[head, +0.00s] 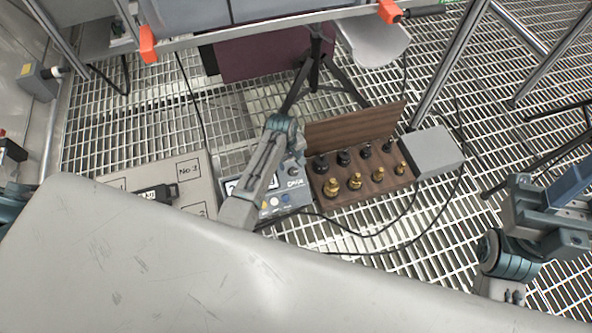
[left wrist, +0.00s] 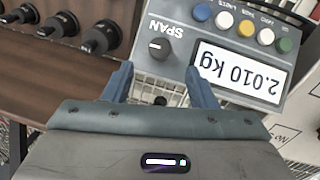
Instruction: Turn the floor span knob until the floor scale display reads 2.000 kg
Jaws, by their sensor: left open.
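The floor scale's grey-blue console (head: 290,199) stands on the grating in the head view, partly hidden by my left arm. In the left wrist view the floor scale display (left wrist: 241,74) appears upside down and reads 2.010 kg. The floor span knob (left wrist: 159,48) is black and round with a pale mark, beside the word SPAN. My left gripper (left wrist: 160,78) is open and empty. Its two fingers are spread below the knob in the picture, apart from it. In the head view my left gripper (head: 297,149) is small, over the console's far edge. My right arm shows at the right; its jaws do not.
A wooden weight box (head: 338,198) with several black and brass weights stands right of the console. A grey box (head: 437,151) is beside it. A scale platform (head: 190,170) lies left, with a dark object on it. Cables and tripod legs cross the grating.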

